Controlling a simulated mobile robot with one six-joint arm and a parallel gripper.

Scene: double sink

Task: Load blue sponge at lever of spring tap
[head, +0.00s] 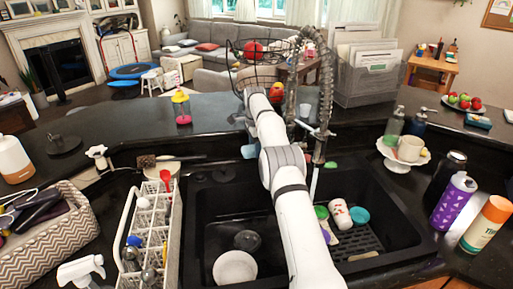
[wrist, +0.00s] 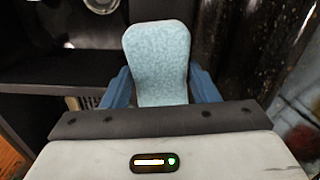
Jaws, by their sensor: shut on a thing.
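The light blue sponge (wrist: 158,48) stands out from my gripper (wrist: 160,84) in the wrist view. The two dark blue fingers are shut on its sides, and its far end is free. In the head view my white arm reaches over the sink towards the spring tap (head: 327,75), whose grey coiled hose arches behind the arm. A small blue patch beside the arm, left of the tap, may be my gripper or the sponge. The tap's lever cannot be made out, and my arm hides part of the tap's base.
The black double sink (head: 205,200) holds a bowl (head: 235,268), a cup (head: 340,213) and other dishes. A white dish rack (head: 165,230) stands left. Bottles (head: 453,200) crowd the right counter. A grey paper holder (head: 365,85) stands behind right of the tap.

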